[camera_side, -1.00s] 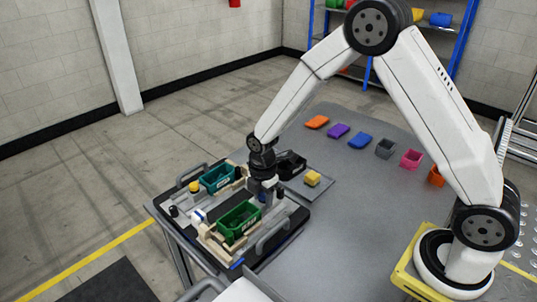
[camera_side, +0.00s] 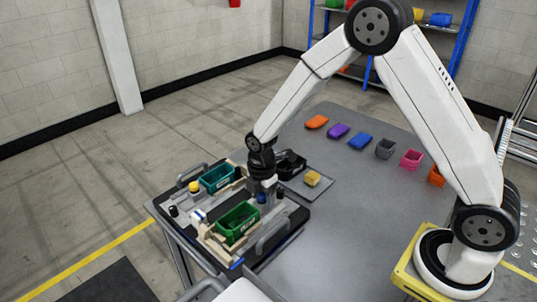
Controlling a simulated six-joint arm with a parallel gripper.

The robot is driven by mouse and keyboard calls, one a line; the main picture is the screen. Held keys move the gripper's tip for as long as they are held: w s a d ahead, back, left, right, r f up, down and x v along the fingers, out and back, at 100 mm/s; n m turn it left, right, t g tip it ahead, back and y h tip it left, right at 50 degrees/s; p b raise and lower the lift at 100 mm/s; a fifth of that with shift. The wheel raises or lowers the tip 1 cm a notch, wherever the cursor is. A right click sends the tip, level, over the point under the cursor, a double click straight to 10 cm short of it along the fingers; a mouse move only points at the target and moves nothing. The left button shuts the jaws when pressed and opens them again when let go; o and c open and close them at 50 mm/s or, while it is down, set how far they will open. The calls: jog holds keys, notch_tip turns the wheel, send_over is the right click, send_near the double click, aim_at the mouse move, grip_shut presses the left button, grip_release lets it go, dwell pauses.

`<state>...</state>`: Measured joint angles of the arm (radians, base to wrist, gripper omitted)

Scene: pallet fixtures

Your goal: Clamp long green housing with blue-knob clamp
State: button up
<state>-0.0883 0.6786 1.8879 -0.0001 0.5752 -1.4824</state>
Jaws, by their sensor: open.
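The long green housing (camera_side: 237,222) sits in the front fixture of the dark pallet (camera_side: 284,232), between light wooden-looking blocks. A blue knob (camera_side: 262,198) shows at the back right of this housing, just below my gripper. My gripper (camera_side: 266,190) points down close to this knob and is open. The fingers are small and dark here, and I cannot tell whether they touch the knob. A white and blue part (camera_side: 198,216) stands left of the green housing.
A teal housing (camera_side: 219,178) sits in the rear fixture, with a yellow-topped knob (camera_side: 194,187) beside it. A black bin (camera_side: 291,164) stands behind my gripper. A yellow part (camera_side: 312,179) lies on a grey plate to the right. Several coloured bins line the table's back.

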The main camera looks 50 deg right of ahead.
jog(key=shift+r, duration=3.85)
jog(key=shift+s+d+r+m, duration=0.15)
jog(key=shift+s+m, duration=0.25)
jog(key=shift+m, duration=0.1)
jog(key=shift+s+d+r+m, duration=0.15)
jog(key=shift+s+m, duration=0.2)
jog(key=shift+m, duration=0.15)
jog(key=s+d+r+m+t, duration=0.1)
jog(key=s+d+m+t, duration=0.1)
jog(key=s+m, duration=1.1)
jog(key=shift+s+d+m+t, duration=0.25)
jog(key=shift+d+m, duration=0.35)
jog(key=shift+m, duration=0.9)
